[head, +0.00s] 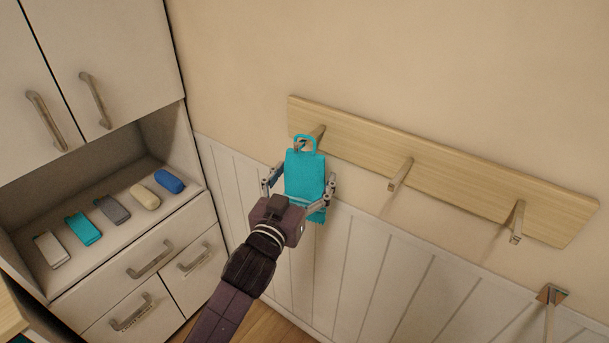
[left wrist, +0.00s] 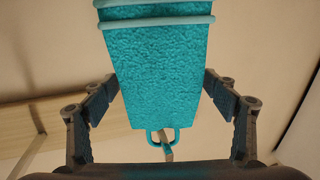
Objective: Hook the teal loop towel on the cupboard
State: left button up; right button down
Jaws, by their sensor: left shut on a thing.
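The teal towel (head: 304,172) hangs upright between the fingers of my left gripper (head: 300,186), which is shut on it in front of the wall. Its loop (head: 305,138) sticks up at the top, beside the leftmost peg (head: 318,132) of a wooden rail (head: 450,165). In the left wrist view the towel (left wrist: 160,75) fills the middle between the fingers, and the loop (left wrist: 162,136) is at the peg tip. I cannot tell whether the peg passes through the loop. My right gripper is not in view.
A pale cupboard (head: 75,60) stands at the left. Its open shelf holds several folded towels, including another teal one (head: 83,228) and a blue one (head: 169,181). The middle peg (head: 400,175) and right peg (head: 517,222) are bare. A wooden piece (head: 551,296) stands at lower right.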

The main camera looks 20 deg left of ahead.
pick_arm(q)
jog(key=o, duration=1.3)
jog(key=shift+s, duration=0.15)
jog(key=shift+s+f, duration=0.1)
jog(key=shift+s, duration=0.25)
jog(key=s+a, duration=0.1)
jog(key=s, duration=1)
